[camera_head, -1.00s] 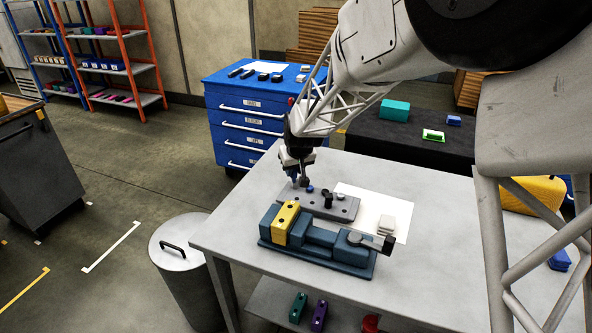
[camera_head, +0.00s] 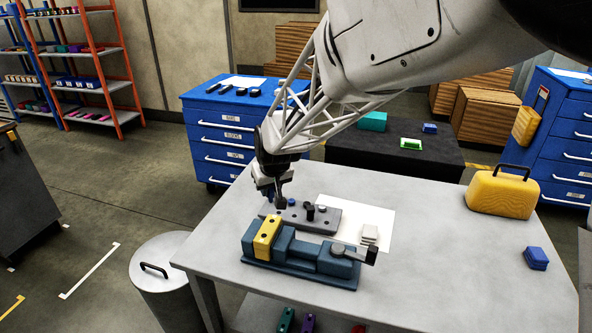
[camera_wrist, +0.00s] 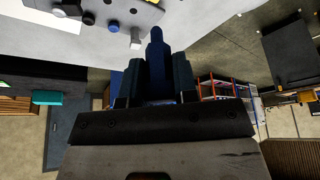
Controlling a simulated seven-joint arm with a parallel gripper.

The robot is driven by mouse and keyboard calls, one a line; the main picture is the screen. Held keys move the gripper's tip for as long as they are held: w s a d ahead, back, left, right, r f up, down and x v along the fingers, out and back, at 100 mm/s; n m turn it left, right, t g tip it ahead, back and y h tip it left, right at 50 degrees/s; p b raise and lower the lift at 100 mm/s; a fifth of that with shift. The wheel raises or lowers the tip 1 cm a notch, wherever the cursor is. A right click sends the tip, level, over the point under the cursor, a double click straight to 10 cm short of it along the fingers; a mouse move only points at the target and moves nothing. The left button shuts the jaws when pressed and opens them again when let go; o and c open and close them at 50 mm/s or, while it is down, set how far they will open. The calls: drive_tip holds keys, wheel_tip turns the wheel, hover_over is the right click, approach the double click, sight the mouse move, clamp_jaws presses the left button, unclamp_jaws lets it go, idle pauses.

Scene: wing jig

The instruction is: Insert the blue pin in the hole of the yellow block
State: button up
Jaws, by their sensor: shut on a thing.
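The yellow block (camera_head: 266,237) is clamped upright in a teal-blue vise (camera_head: 300,272) on the grey table, with dark holes in its top. My gripper (camera_head: 272,194) is behind the block, by the left end of a grey pin plate (camera_head: 332,219). In the wrist view, my gripper (camera_wrist: 157,72) is shut on the blue pin (camera_wrist: 156,48), which sticks out beyond the fingertips. The held pin is apart from the yellow block.
The grey plate carries a black pin (camera_head: 310,212) and other small pins, close to my gripper. The vise handle (camera_head: 371,255) juts out to the right. A white sheet (camera_head: 372,213) bears grey pieces.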

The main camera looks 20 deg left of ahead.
drive_tip(key=shift+f, duration=0.15)
hover_over(270, 218)
drive_tip(key=s+d, duration=0.1)
drive_tip(key=shift+f, duration=3.05)
drive_tip(key=shift+f, duration=0.45)
drive_tip(key=shift+f, duration=0.7)
drive_tip(key=shift+f, duration=0.3)
drive_tip(key=o, duration=1)
drive_tip(key=shift+r, duration=0.2)
